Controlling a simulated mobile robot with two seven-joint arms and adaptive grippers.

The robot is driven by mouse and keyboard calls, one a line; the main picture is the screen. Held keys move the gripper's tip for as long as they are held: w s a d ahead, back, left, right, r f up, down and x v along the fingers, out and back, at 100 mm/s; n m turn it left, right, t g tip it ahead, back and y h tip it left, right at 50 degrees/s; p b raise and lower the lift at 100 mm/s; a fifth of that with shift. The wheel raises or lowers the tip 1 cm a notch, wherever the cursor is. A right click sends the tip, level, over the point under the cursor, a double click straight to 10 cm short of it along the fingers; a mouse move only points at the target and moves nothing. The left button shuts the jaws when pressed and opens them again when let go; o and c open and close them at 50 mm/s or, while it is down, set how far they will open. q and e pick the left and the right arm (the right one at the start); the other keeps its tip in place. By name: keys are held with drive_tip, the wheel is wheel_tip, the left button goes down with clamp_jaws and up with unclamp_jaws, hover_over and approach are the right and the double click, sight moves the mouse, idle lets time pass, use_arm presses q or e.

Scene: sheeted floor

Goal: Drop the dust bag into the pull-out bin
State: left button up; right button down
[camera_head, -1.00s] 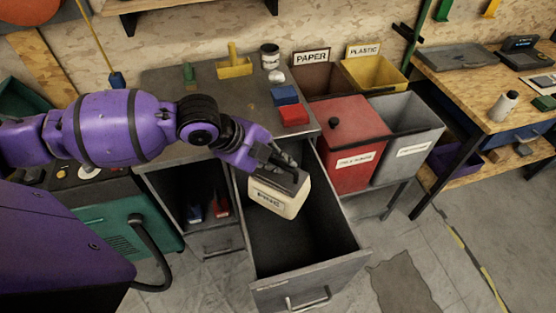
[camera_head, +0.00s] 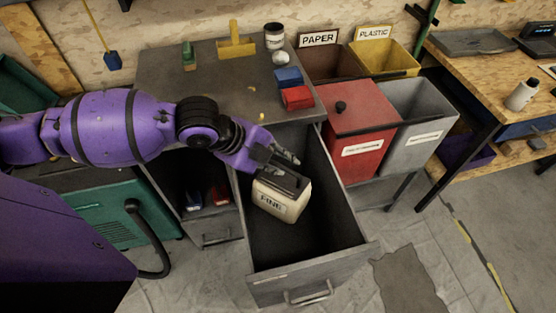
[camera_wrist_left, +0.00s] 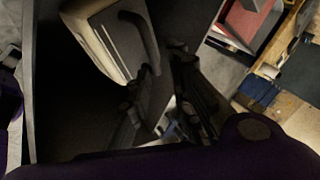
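The dust bag (camera_head: 284,198) is a cream block with a dark top and dark lettering. It hangs tilted inside the pull-out bin (camera_head: 348,218), a grey metal drawer standing open. My left gripper (camera_head: 284,166) is over the bin and at the bag's dark top. In the left wrist view the bag (camera_wrist_left: 98,42) is at upper left, and its dark handle meets the fingertips of the left gripper (camera_wrist_left: 162,62). The fingers are somewhat apart with the handle at their tips; the exact contact is dark. My right gripper is not in view.
A red bin (camera_head: 358,128) and a grey bin (camera_head: 418,112) stand right of the drawer. Brown and yellow bins (camera_head: 385,72) stand behind them. The grey cabinet top (camera_head: 190,85) holds several small items. The drawer's front and right interior is clear.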

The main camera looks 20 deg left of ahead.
use_arm(q)
drive_tip(key=shift+o, duration=0.8)
drive_tip(key=shift+s, duration=0.1)
drive_tip(key=v, duration=1.2)
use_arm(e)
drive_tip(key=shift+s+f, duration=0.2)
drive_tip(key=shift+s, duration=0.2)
